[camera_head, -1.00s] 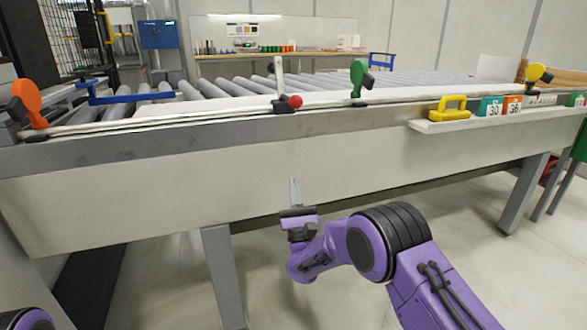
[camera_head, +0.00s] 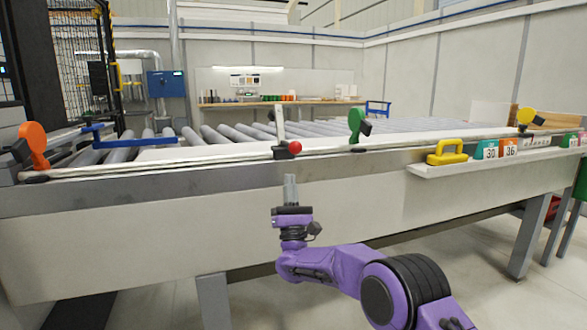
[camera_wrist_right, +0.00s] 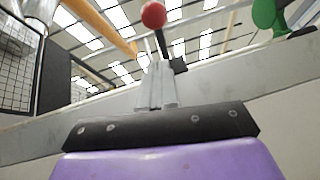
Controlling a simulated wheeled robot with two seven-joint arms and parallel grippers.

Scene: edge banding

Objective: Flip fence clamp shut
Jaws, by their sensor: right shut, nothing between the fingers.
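The fence clamp (camera_head: 280,125) stands on the fence along the table's front edge, its grey bar upright and a red ball knob (camera_head: 295,147) at its base, to the right. In the right wrist view the red knob (camera_wrist_right: 153,15) shows above my fingertips, with a dark rod by it. My right gripper (camera_head: 290,180) points up in front of the table's front face, just below the clamp. Its fingers are together and empty, apart from the knob. My left gripper is out of view.
An orange paddle (camera_head: 34,143) and a blue bar (camera_head: 110,139) are at the left; a green paddle (camera_head: 355,123) is right of the clamp. A yellow handle (camera_head: 447,152) and numbered cards (camera_head: 487,149) sit on the right ledge. Grey rollers (camera_head: 215,134) lie behind the fence.

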